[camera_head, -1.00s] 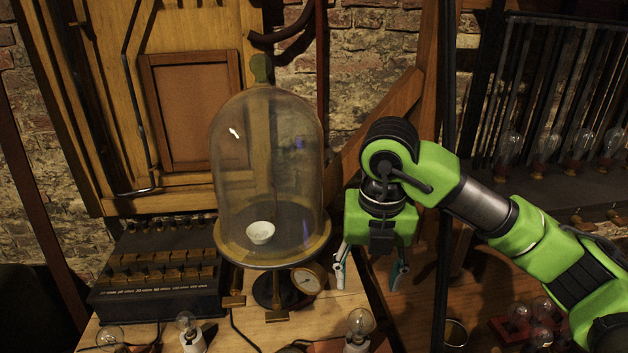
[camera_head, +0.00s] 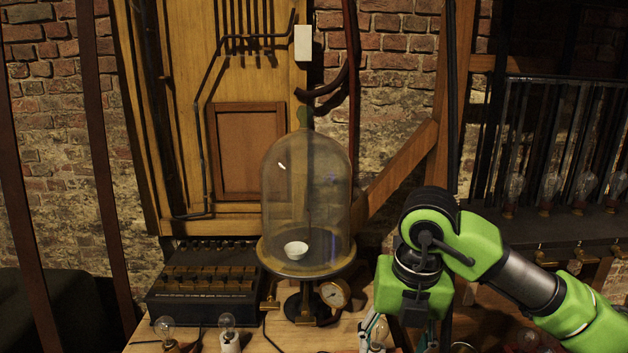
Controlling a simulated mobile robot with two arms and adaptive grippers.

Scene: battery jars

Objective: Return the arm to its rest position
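My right arm comes in from the right, green with dark joints. My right gripper (camera_head: 400,332) hangs downward at the lower middle-right, over the wooden table, to the right of the glass bell jar (camera_head: 306,200). Its fingers are apart, and I see nothing held between them. The lower ends of the fingers are close to the picture's bottom edge and partly hard to make out. My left arm and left gripper are not in view.
The bell jar covers a small white bowl (camera_head: 296,250) on a stand with a gauge (camera_head: 335,293). A black keyed box (camera_head: 205,285) stands left. Bulbs (camera_head: 228,330) line the table's front. A wooden post and diagonal brace (camera_head: 403,170) rise behind my arm; a rack (camera_head: 560,150) stands right.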

